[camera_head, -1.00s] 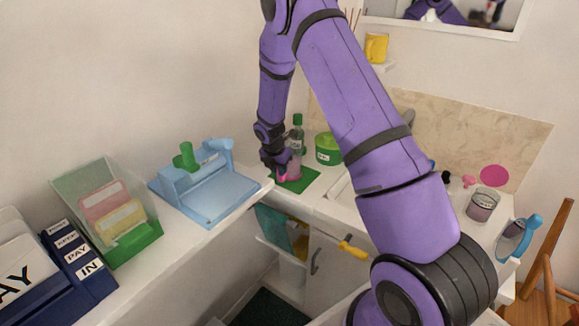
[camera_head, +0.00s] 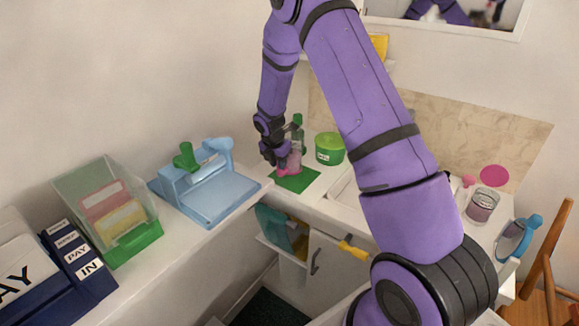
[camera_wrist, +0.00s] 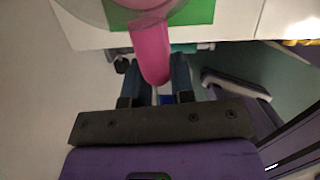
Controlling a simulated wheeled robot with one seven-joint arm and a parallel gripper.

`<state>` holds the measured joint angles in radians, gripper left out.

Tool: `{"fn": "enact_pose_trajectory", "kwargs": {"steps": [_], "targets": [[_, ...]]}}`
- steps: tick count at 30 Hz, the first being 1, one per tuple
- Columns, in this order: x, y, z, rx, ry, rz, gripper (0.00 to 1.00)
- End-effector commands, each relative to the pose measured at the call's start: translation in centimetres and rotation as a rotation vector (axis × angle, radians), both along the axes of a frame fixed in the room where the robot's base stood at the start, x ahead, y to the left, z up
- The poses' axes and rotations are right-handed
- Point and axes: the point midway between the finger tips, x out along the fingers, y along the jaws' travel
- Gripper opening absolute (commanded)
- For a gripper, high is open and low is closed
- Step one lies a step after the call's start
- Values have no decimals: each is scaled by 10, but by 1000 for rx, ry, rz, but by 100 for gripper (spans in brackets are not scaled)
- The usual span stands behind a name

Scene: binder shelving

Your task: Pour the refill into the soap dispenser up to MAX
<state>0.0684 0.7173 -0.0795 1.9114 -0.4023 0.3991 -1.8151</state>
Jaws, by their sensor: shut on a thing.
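My gripper (camera_head: 281,160) is shut on a pink handle-like part (camera_wrist: 151,50), which lies between both fingers in the wrist view. The part joins a clear rounded body at the top of that view, apparently the refill container, mostly cut off by the frame. In the head view its pink shows (camera_head: 290,163) just right of the fingers, over the green mat (camera_head: 297,182). A clear bottle with a green top (camera_head: 298,120), probably the soap dispenser, stands upright close behind it. My gripper hides part of the bottle. No MAX mark or liquid level can be made out.
A green tub (camera_head: 329,150) stands right of the mat. The basin (camera_head: 345,190) is partly behind my arm. A blue device with a green knob (camera_head: 205,180) occupies the left counter. A yellow-handled item (camera_head: 353,250) sticks out at the cabinet below.

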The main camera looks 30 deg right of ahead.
Motion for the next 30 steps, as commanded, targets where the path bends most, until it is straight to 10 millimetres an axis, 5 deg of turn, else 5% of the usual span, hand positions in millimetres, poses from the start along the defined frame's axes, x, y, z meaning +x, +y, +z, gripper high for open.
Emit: {"fn": "enact_pose_trajectory", "kwargs": {"steps": [25,26,28,30], "targets": [[0,0,26,0,-1,0,0],[0,0,26,0,-1,0,16],[0,0,26,0,-1,0,0],[0,0,26,0,-1,0,0]]}}
